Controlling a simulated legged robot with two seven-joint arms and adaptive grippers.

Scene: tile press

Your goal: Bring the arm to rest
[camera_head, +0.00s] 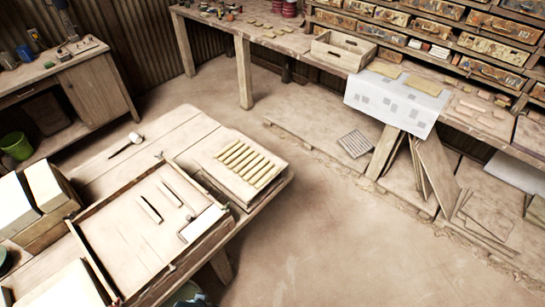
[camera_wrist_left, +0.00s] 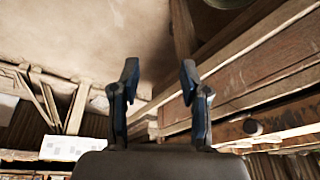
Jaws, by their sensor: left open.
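My left gripper (camera_wrist_left: 157,75) shows in the left wrist view. Its two dark fingers stand apart, and nothing is between them. Behind them are the pale floor (camera_wrist_left: 100,35) and wooden boards (camera_wrist_left: 250,55) on the right. How far the fingers are from the boards I cannot tell. Neither arm shows in the head view, and my right gripper is in neither view.
In the head view, a workbench holds a shallow wooden frame (camera_head: 92,232) and a slatted board with several yellowish strips (camera_head: 245,163). A mallet (camera_head: 127,144) lies behind. A long bench with a wooden crate (camera_head: 344,50) stands at the back. The floor (camera_head: 330,230) between is clear.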

